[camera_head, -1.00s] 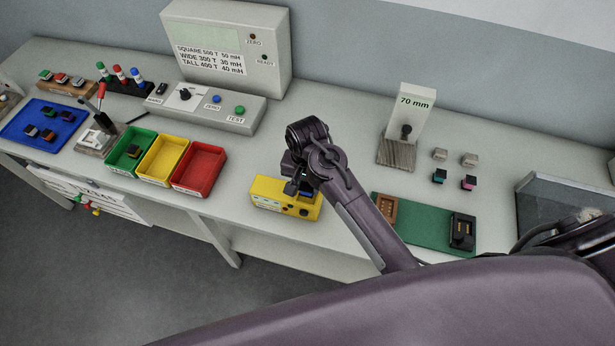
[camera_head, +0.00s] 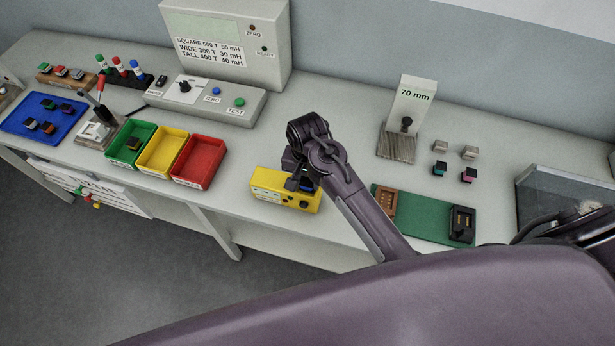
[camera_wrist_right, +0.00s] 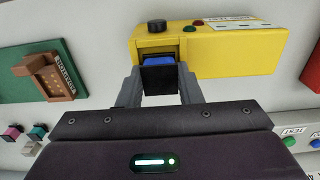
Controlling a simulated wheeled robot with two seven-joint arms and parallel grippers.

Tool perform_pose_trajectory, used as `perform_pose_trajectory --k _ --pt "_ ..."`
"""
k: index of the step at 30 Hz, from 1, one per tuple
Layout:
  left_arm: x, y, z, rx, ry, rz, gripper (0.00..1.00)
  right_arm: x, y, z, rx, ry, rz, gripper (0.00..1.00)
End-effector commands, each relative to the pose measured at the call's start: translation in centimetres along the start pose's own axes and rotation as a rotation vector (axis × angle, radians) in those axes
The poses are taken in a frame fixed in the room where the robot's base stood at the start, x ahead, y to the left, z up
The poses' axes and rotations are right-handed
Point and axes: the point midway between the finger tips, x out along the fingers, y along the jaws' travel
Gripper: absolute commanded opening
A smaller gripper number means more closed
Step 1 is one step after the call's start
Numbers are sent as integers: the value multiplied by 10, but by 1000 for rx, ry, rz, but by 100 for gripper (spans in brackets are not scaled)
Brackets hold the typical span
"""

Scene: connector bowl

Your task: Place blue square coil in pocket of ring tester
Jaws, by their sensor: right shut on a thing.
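The yellow ring tester (camera_head: 268,184) stands near the front edge of the bench. It fills the top of the right wrist view (camera_wrist_right: 238,52), with a black knob on it. My right gripper (camera_head: 303,187) is at the tester's right end. In the right wrist view its two fingers (camera_wrist_right: 160,88) are shut on the blue square coil (camera_wrist_right: 158,62), which has a dark block on its near side. The coil is at the notch-like pocket of the tester; I cannot tell whether it is fully seated. My left gripper is not in view.
Green (camera_head: 118,155), yellow (camera_head: 145,165) and red (camera_head: 190,178) trays stand left of the tester. A green board (camera_head: 420,220) lies to the right, with a 70 mm post (camera_head: 410,105) behind it. Small coils (camera_head: 440,168) lie beside the post. The bench between trays and tester is clear.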

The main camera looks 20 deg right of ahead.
Motion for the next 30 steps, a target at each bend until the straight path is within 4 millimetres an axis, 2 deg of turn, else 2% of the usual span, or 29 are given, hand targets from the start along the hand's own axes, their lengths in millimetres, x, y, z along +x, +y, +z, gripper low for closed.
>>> perform_pose_trajectory --k 7,8,13,23,30 --pt "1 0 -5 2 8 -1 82 5 0 0 0 -1 0 0" --pt "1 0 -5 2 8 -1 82 5 0 0 0 -1 0 36" --pt "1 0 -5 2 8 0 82 5 0 0 0 -1 0 57" --pt "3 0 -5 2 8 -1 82 1 0 0 0 1 -1 57" --pt "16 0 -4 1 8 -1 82 -34 -1 -1 0 4 -3 57"
